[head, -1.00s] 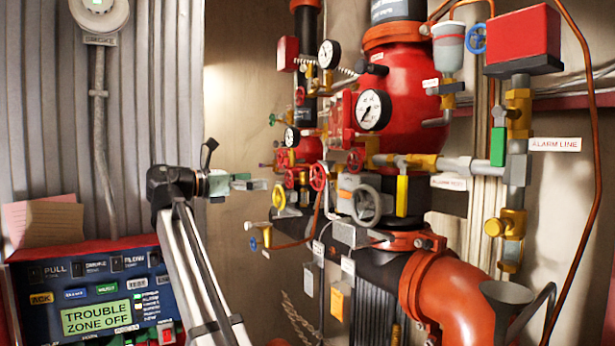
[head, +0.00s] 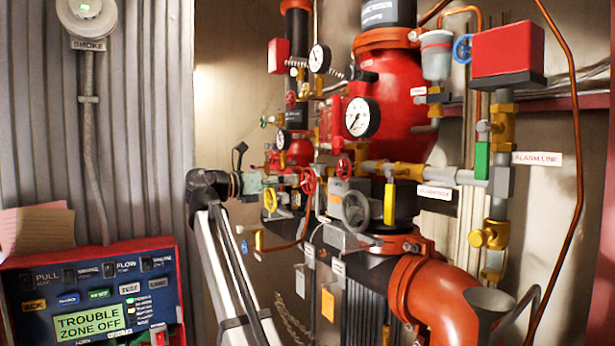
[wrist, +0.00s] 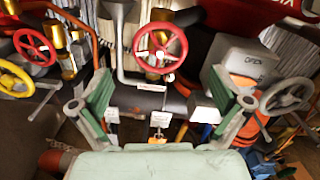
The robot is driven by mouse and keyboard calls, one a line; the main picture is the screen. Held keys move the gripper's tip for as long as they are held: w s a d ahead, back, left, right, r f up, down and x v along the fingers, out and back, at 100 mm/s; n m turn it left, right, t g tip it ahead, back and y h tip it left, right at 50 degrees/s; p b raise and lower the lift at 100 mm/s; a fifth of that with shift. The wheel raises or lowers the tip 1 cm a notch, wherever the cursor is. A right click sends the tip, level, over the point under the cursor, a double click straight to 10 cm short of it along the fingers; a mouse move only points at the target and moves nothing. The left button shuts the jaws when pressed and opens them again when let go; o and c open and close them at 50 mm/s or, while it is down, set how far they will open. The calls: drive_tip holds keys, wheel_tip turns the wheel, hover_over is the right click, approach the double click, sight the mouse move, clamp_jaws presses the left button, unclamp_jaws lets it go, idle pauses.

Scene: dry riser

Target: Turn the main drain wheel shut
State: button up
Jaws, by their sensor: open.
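My gripper (head: 278,182) is open and empty. It reaches in from the left toward the valve cluster. In the wrist view its two green fingers (wrist: 165,108) stand wide apart. A red handwheel (wrist: 160,48) is beyond them, upper centre, with a tag below it; I see no contact. In the head view a red handwheel (head: 308,181) is just right of the fingertips. A grey handwheel (head: 357,212) is lower right of it, and also shows beside the right finger in the wrist view (wrist: 287,97). No readable label tells me which wheel is the main drain.
A second red wheel (wrist: 35,47) and a yellow wheel (wrist: 15,80) lie at left in the wrist view. A large orange pipe (head: 435,290), gauges and thin copper lines crowd the right. An alarm panel (head: 90,300) stands lower left.

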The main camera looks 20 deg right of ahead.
sight(306, 180)
drive_tip(key=d, duration=0.2)
drive_tip(key=d+p, duration=0.1)
drive_tip(key=d, duration=0.4)
drive_tip(key=shift+w+d, duration=0.2)
drive_tip(key=shift+w, duration=0.2)
drive_tip(key=c, duration=1.1)
